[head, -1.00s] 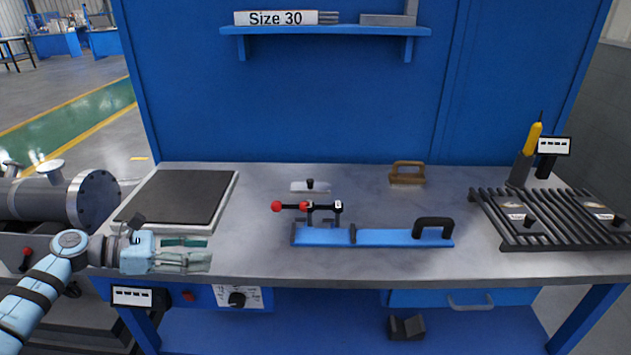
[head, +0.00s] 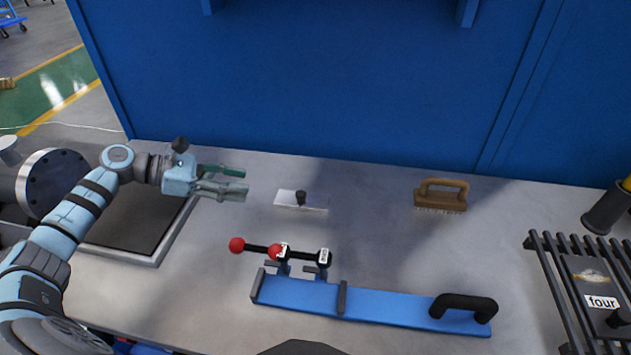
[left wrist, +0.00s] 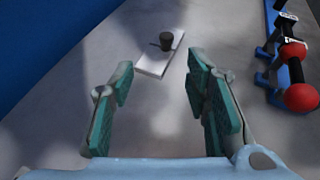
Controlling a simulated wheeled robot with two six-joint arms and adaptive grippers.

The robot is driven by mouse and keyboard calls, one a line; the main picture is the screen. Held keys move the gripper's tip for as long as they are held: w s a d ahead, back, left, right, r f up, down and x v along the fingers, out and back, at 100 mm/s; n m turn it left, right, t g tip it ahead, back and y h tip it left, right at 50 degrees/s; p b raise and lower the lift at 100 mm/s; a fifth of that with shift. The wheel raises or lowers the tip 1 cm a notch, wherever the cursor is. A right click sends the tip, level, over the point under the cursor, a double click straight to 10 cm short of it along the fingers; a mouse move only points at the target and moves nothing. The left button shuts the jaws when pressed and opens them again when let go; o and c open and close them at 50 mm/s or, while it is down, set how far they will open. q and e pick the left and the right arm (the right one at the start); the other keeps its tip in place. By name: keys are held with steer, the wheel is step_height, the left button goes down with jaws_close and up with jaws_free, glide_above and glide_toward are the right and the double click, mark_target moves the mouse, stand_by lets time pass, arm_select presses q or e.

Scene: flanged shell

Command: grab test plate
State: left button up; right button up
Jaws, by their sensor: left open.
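A small flat white plate (head: 287,198) with a black knob on top lies on the grey bench near the back. It also shows in the left wrist view (left wrist: 153,63), ahead of the fingers. My left gripper (head: 243,182) is open and empty, a little left of this plate and apart from it. Its two green-padded fingers (left wrist: 158,80) are spread in the left wrist view. A dark plate labelled "four" (head: 588,275), also with a black knob, lies on the rack at the right. My right gripper is not in view.
A blue bar fixture (head: 385,305) with red ball levers and a black handle lies in front. A brown brush (head: 441,196) stands at the back right. A slatted rack (head: 545,262) is at the far right, a dark-topped square pad (head: 165,243) at left. The bench around the white plate is clear.

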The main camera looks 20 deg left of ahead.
arm_select(q)
glide_toward(300, 193)
steer(key=shift+w+d+f, duration=0.15)
steer(key=shift+w+d, duration=0.35)
steer(key=shift+w, duration=0.05)
steer(key=p+x, duration=0.1)
steer(key=x, duration=0.6)
steer(key=shift+d+f, duration=0.3)
steer(key=c, duration=1)
jaws_close()
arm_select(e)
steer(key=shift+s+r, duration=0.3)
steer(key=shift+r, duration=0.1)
